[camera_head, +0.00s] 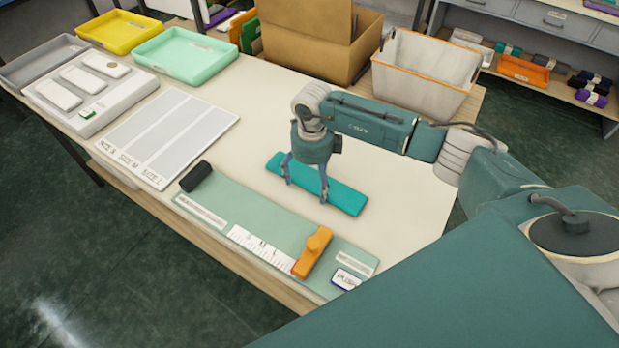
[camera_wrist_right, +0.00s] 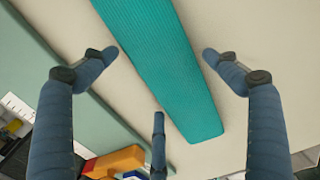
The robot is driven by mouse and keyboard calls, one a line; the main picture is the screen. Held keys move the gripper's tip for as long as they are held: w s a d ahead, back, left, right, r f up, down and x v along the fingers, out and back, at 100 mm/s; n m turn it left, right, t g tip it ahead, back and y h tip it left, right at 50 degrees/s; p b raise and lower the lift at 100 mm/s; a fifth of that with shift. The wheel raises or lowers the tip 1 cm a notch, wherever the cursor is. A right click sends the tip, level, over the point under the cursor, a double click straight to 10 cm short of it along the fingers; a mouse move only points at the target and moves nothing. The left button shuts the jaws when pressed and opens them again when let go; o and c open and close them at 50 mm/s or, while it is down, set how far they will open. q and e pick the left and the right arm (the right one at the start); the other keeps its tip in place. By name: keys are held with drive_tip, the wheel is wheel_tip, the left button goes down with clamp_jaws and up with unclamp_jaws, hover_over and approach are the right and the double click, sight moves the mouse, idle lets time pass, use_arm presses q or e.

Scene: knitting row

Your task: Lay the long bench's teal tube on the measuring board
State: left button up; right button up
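The teal tube (camera_head: 346,199), long and flat-looking with a ribbed surface, lies on the long bench (camera_head: 410,210) behind the measuring board (camera_head: 262,211). The board is pale green, with a white ruler strip, an orange slider (camera_head: 312,252) and a black block (camera_head: 196,176) at its left end. My right gripper (camera_head: 306,190) is over the tube, pointing down. In the right wrist view the tube (camera_wrist_right: 165,60) runs between its spread fingers (camera_wrist_right: 157,58), with gaps on both sides. The gripper is open and empty. My left gripper is out of view.
A white board with size columns (camera_head: 170,133) lies left of the measuring board. Mint (camera_head: 187,54) and yellow (camera_head: 120,30) trays are at the back left. A cardboard box (camera_head: 315,40) and a white bin (camera_head: 425,75) stand at the back. Bare bench surrounds the tube.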

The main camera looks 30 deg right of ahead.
drive_tip(key=c, duration=0.5)
drive_tip(key=shift+r, duration=0.1)
